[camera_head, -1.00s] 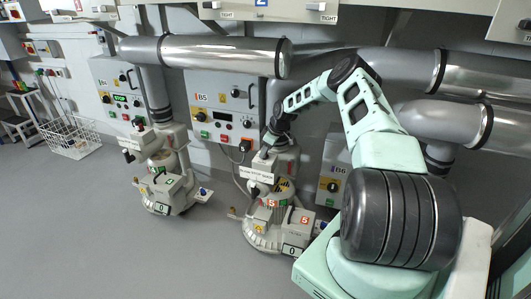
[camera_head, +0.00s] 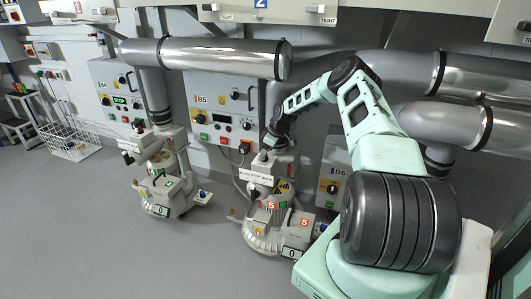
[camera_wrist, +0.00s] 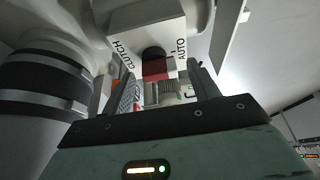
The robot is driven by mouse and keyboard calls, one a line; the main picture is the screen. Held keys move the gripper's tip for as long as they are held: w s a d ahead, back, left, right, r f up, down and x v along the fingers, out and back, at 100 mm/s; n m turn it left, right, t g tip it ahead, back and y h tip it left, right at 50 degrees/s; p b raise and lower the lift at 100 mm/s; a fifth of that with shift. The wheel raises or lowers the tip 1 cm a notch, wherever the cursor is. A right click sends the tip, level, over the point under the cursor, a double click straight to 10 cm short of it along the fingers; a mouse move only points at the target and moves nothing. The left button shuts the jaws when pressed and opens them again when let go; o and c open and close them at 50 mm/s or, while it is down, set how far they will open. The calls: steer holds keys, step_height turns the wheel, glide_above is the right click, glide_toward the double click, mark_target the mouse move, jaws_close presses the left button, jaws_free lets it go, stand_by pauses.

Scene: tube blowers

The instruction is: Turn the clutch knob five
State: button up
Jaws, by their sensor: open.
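In the wrist view, the clutch knob (camera_wrist: 156,66) is black with a red face. It sits on a white box (camera_wrist: 145,38) lettered CLUTCH on the left and AUTO on the right. My gripper (camera_wrist: 152,74) is open, with one finger on each side of the knob. I cannot tell whether either finger touches it. In the head view, my gripper (camera_head: 266,154) is at the top of the pale machine marked 5 (camera_head: 262,235), below the B5 panel (camera_head: 222,112). The knob cannot be made out there.
A similar machine (camera_head: 160,190) stands to the left. Metal pipes (camera_head: 225,56) run overhead. A grey pipe with a dark band (camera_wrist: 45,85) is close left of my gripper. The floor in front is clear.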

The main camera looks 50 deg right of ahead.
steer(key=p+v, duration=0.1)
steer(key=v, duration=1.6)
steer(key=shift+s, duration=0.15)
